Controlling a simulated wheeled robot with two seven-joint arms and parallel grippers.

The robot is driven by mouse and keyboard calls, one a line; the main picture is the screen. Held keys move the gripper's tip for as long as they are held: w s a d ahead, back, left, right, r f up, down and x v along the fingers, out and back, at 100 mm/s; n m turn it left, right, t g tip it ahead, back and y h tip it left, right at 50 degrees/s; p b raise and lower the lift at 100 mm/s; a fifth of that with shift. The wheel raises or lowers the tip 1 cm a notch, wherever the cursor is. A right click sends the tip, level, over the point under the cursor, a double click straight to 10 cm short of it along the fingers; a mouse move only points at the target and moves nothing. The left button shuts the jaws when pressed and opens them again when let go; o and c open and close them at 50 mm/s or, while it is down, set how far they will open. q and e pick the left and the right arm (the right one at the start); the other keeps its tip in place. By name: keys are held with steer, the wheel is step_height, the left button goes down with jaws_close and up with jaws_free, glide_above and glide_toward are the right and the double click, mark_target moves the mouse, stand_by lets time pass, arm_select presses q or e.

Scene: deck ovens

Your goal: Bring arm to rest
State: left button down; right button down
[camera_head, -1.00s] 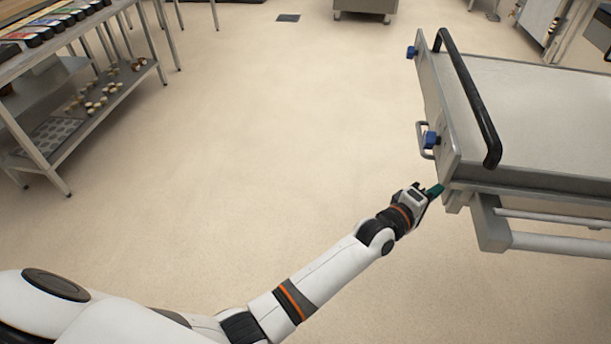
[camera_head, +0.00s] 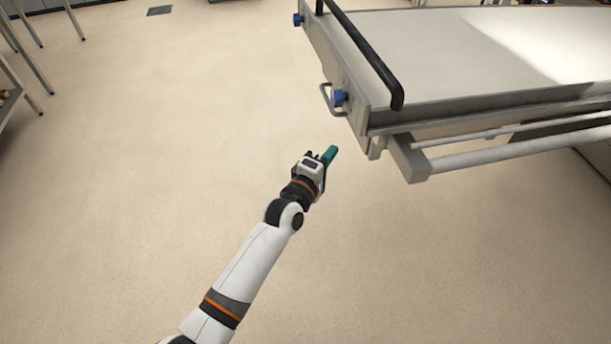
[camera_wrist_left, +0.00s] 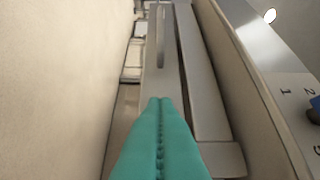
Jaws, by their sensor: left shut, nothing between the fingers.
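My left arm reaches up from the bottom of the head view. Its gripper (camera_head: 331,154) has green fingers and is in the open floor space, to the left of and below the near corner of the cart-like metal unit (camera_head: 470,62). In the left wrist view the two green fingers (camera_wrist_left: 160,103) lie pressed together with nothing between them. The gripper appears apart from the unit. My right gripper is in neither view.
The unit has a black handle bar (camera_head: 365,52), blue knobs (camera_head: 340,97) and a pale rail (camera_head: 520,146) low on its side. Shelving legs (camera_head: 32,62) stand at the upper left. The floor (camera_head: 150,150) between is clear.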

arm_select(q)
steer(key=v, duration=0.7)
steer(key=s+a+f+m+g+y, duration=0.2)
steer(key=s+a+f, duration=0.25)
steer(key=f, duration=0.75)
steer(key=s+a+f+m+g+y, duration=0.25)
steer(key=s+f, duration=0.25)
steer(key=f, duration=0.6)
steer(key=s+a+f+m+g+y, duration=0.1)
steer(key=s+a+f+m+g, duration=0.25)
steer(key=f, duration=0.85)
steer(key=s+a+f+m+g+y, duration=0.1)
steer(key=s+a+f, duration=0.3)
steer(key=s, duration=0.6)
steer(key=s+a+f+m+g+y, duration=0.1)
steer(key=s+a+f+m+g, duration=0.2)
steer(key=s+f, duration=0.3)
steer(key=s+a+f+m+g+y, duration=0.1)
steer(key=s+a+f, duration=0.4)
steer(key=s, duration=1.1)
steer(key=shift+s+a+f+m+g, duration=0.25)
steer(key=shift+f+m+g, duration=0.25)
steer(key=shift+m+g, duration=0.3)
steer(key=shift+y, duration=0.25)
